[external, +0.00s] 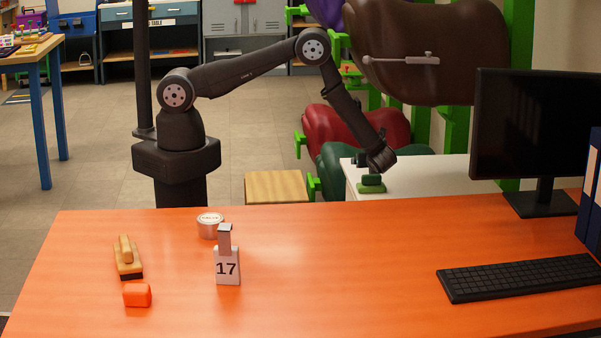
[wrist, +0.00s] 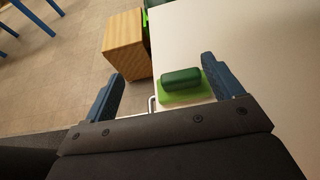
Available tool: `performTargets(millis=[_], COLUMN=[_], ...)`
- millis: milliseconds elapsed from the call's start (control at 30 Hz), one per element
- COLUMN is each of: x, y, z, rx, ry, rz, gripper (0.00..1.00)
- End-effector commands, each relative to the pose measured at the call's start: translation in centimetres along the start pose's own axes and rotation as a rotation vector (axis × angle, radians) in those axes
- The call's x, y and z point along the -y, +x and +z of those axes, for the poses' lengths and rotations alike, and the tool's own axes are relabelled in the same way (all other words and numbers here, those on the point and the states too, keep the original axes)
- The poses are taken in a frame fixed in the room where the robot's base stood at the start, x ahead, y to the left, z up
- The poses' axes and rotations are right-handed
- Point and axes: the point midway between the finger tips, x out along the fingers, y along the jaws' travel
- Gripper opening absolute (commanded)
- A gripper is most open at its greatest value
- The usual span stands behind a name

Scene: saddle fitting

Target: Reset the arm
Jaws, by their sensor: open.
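My arm reaches from its base at the left toward the white table, and my gripper (external: 377,163) is low over that table's left end. In the wrist view my gripper (wrist: 163,68) has its two blue fingers spread wide apart, with nothing held. A dark green block on a lighter green base (wrist: 181,84) lies on the white surface, in the gap between the fingers and nearer the right one. This green piece (external: 371,184) also shows in the external view, just below my gripper.
The white table (external: 450,176) has free room right of the green piece. A wooden box (external: 277,186) stands left of it.

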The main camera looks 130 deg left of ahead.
Motion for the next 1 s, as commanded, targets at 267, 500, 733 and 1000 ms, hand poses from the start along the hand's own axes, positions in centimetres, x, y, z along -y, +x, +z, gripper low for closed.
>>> performTargets(millis=[267, 500, 733, 1000], x=[-1.3, -1.3, -1.3, -1.3], y=[-5.4, -6.9, -8.5, -10.6], z=[1.1, 5.3, 9.3, 14.2], rx=[-0.001, -0.001, 0.0, -0.001], ry=[-0.001, -0.004, -0.003, -0.003], rz=[-0.003, -0.001, -0.001, -0.001], gripper=[0.85, 0.85, 0.85, 0.85])
